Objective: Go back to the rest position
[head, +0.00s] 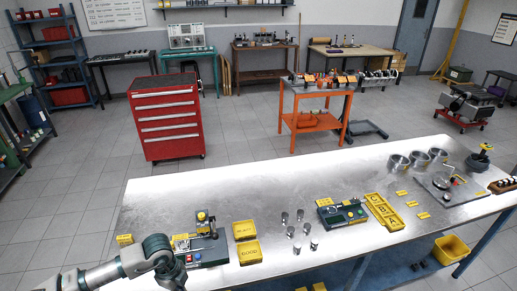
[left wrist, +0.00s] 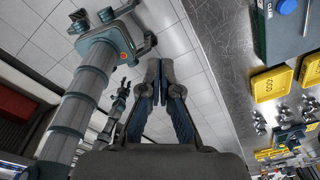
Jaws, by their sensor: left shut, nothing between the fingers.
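My left gripper (left wrist: 158,82) is shut and empty in the left wrist view. Its two fingertips meet, with floor tiles behind them, beside the edge of the metal workbench (left wrist: 225,50). In the head view my left arm comes in at the bottom left, over the front left corner of the workbench (head: 290,185); the fingers there are hidden or out of frame. In the left wrist view, a small dark arm end that may be my right gripper (left wrist: 121,88) shows beyond the left fingers. Its jaw state is too small to tell.
Close to my left arm are a green fixture (head: 205,250), a yellow REJECT tray (head: 244,230) and a yellow GOOD tray (head: 248,253). Several metal cylinders (head: 299,215) stand right of them. The workbench's back left is clear. A red tool cabinet (head: 166,117) stands behind.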

